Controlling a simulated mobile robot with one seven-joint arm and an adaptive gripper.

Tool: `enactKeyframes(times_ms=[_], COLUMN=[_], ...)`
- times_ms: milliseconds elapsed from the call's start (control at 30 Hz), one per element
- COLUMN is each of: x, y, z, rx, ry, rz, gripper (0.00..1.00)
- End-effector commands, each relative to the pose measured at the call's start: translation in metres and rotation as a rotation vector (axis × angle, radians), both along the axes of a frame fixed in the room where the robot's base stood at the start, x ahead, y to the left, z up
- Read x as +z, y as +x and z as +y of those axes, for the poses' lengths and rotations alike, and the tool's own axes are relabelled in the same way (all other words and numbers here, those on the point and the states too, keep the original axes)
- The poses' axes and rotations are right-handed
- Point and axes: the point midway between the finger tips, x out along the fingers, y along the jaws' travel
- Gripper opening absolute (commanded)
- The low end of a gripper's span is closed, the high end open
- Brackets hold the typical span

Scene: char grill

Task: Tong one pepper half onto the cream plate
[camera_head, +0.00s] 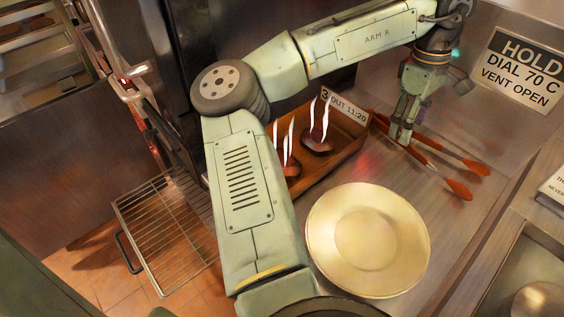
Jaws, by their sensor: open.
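Two dark, browned pepper halves sit in a rust-brown tray (343,153) in the head view, one at the back (319,143) and one nearer (291,169), with white steam streaks above them. My arm covers the tray's left part. The empty cream plate (368,240) lies on the metal counter in front of the tray. Red-handled tongs (440,163) lie on the counter right of the tray, handles toward the right. My gripper (400,137) points down, open, over the tongs' left part. I cannot tell whether its fingers touch them.
A card reading "3 OUT 11:20" (345,110) stands at the tray's back. A wire rack (165,230) juts out at the left, low over the tiled floor. A metal basin (520,275) is at the right. The counter between plate and tongs is clear.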

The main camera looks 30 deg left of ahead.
Motion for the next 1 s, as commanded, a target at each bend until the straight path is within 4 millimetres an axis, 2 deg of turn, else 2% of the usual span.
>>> enactKeyframes(times_ms=[33, 200, 633, 1000], x=[-0.009, -0.021, -0.024, -0.024], y=[-0.001, -0.001, -0.001, -0.001], z=[-0.001, -0.002, -0.003, -0.003], rx=[-0.002, -0.001, 0.000, 0.000], ry=[-0.002, 0.000, 0.001, 0.001], rz=[0.001, 0.000, 0.000, 0.000], gripper=[0.58, 0.58, 0.58, 0.33])
